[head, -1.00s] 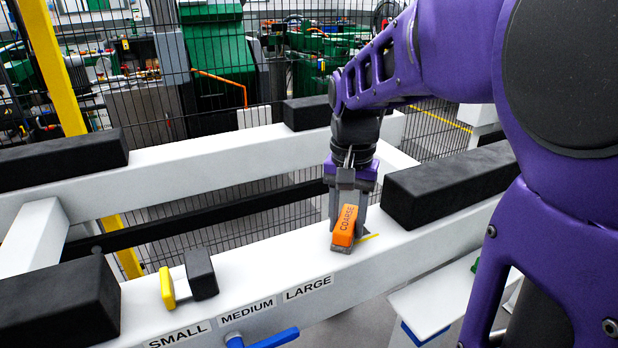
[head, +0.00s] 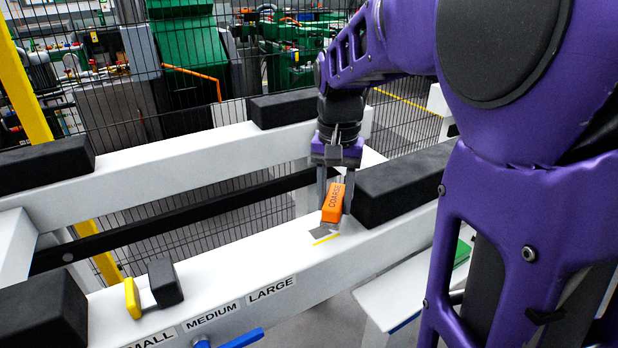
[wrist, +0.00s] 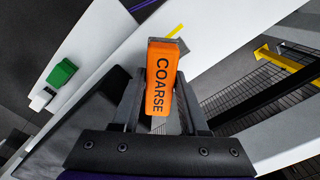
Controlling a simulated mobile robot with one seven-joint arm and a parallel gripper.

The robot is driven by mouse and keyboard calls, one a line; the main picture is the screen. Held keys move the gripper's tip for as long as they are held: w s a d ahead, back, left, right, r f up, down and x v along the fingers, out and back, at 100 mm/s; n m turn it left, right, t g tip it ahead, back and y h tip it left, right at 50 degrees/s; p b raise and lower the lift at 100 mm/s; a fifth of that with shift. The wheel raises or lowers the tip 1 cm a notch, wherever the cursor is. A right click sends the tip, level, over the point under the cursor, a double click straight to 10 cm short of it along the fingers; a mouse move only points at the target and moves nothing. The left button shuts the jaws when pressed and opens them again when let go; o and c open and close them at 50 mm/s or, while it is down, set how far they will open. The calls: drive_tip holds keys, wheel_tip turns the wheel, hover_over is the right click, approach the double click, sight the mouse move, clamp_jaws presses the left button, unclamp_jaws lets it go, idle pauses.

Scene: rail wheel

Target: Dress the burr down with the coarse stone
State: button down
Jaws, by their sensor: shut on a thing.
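The coarse stone (head: 334,203) is an orange block marked COARSE with a grey lower end. My gripper (head: 335,190) is shut on it and holds it slightly tilted over the white beam (head: 240,262). In the wrist view the stone (wrist: 161,82) sits between both fingers. A dark grey patch (head: 323,232) and a short yellow line (head: 326,239) lie on the beam top just below the stone. I cannot make out the burr itself, nor whether the stone touches the beam.
A black block (head: 400,183) stands on the beam close to the right of my gripper. A yellow and black piece (head: 150,290) lies on the beam at left, behind size labels. A blue handle (head: 242,339) sticks out in front. A green block (wrist: 61,73) is off to the side.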

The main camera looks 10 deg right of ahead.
wheel_tip(320, 180, up, 3)
drive_tip(key=shift+f+p, duration=0.1)
drive_tip(key=shift+p, duration=0.6)
drive_tip(key=shift+r, duration=1.05)
